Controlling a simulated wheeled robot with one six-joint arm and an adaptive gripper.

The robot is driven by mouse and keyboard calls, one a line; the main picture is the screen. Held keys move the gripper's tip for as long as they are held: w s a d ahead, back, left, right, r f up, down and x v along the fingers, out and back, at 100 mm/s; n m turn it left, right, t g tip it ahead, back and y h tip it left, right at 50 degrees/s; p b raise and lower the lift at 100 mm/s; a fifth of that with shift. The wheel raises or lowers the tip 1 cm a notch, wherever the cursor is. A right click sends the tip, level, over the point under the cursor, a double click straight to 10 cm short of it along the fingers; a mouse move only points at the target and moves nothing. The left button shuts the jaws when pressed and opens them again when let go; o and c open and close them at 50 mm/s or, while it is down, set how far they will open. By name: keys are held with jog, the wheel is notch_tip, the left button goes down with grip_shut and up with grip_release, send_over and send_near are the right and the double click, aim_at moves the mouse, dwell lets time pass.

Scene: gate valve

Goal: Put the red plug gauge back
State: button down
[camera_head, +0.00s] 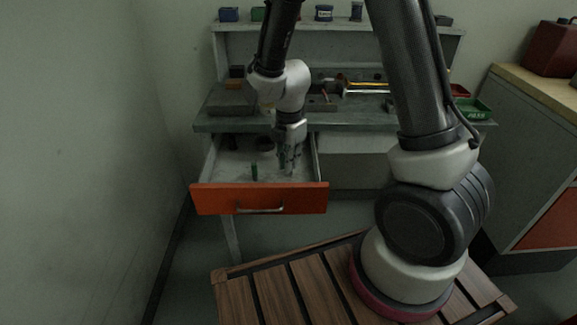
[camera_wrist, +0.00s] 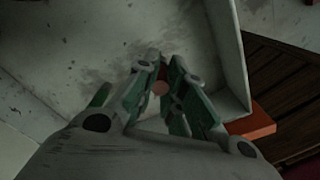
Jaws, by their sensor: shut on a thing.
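My gripper (camera_head: 287,165) points down inside the open drawer (camera_head: 259,198), near its right wall. In the wrist view its fingers (camera_wrist: 162,82) are closed around a small reddish piece with a round pale-pink end, which I take to be the red plug gauge (camera_wrist: 160,88). The fingers hide most of it, and I cannot tell whether it touches the drawer floor. A green plug gauge (camera_head: 254,172) stands upright in the drawer, left of my gripper. A green piece (camera_wrist: 100,95) also shows left of the fingers in the wrist view.
A dark round thing (camera_head: 264,143) lies at the back of the drawer. The grey bench (camera_head: 208,125) above holds blocks, a small red item (camera_head: 324,95) and a yellow-and-silver tool (camera_head: 365,86). Green (camera_head: 470,108) and red trays stand right. The drawer floor left of my gripper is mostly bare.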

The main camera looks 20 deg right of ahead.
jog(key=shift+f, duration=0.85)
jog(key=c, duration=1.5)
grip_release()
jog(key=shift+f, duration=0.1)
